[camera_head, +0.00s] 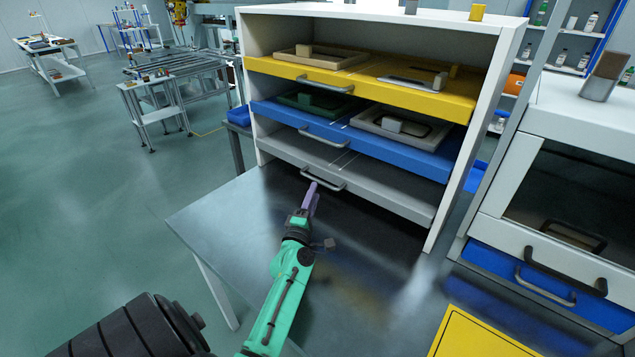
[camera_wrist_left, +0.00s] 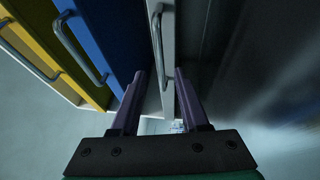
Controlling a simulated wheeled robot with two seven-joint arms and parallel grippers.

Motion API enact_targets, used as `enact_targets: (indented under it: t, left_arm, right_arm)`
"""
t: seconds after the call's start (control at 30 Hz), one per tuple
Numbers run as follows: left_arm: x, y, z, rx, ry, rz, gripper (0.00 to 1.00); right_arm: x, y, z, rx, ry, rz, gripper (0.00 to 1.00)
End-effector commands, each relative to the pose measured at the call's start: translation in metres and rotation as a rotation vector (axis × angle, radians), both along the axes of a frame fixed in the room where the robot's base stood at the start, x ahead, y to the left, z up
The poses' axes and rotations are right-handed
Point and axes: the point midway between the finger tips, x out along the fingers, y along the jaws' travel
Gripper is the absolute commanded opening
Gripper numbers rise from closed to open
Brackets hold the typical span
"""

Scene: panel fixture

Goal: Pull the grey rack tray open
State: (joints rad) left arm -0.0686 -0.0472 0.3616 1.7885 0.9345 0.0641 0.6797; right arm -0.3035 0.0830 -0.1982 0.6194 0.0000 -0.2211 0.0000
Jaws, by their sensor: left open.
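The grey rack tray (camera_head: 392,190) is the lowest tray of a white rack, under a blue and a yellow one. It sits in the rack and its visible top looks empty. Its grey bar handle (camera_head: 323,181) is on the left part of its front. My left gripper (camera_head: 313,187), with purple fingers, is open at this handle. In the left wrist view the open fingers (camera_wrist_left: 160,73) stand either side of the lower end of the handle (camera_wrist_left: 157,45), next to the grey front (camera_wrist_left: 169,60). I cannot tell whether they touch it. My right gripper is not in view.
The blue tray (camera_head: 290,124) and yellow tray (camera_head: 278,69) hold flat panels and have similar handles just above. The dark table top (camera_head: 225,222) before the rack is clear. A white cabinet (camera_head: 505,182) with handles stands at right, near a yellow panel (camera_head: 470,338).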

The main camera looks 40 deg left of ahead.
Motion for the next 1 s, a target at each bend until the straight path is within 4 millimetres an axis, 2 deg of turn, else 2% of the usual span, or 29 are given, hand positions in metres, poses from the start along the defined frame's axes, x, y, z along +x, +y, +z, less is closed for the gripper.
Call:
enact_targets:
  t: [0.1,0.2,0.5,0.53,0.6,0.63,1.0]
  left_arm:
    - [0.024,0.011,0.006,0.0,-0.001,0.0,0.45]
    - [0.036,0.016,0.007,0.0,0.0,0.0,0.45]
    - [0.04,0.019,0.007,0.0,0.001,0.001,0.45]
    - [0.04,0.019,0.007,0.0,0.001,0.001,0.37]
    - [0.04,0.018,0.007,0.0,0.001,0.001,0.1]
    - [0.04,0.018,0.007,0.0,0.001,0.001,0.0]
    - [0.04,0.018,0.007,0.001,0.001,0.0,0.0]
  right_arm:
    - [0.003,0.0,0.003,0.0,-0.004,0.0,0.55]
    - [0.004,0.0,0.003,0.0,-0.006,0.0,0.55]
    - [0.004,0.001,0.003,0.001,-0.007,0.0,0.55]
    - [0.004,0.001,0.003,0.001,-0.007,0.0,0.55]
    - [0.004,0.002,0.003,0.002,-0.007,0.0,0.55]
    - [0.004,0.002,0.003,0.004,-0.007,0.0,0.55]
    - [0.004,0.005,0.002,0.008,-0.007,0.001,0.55]
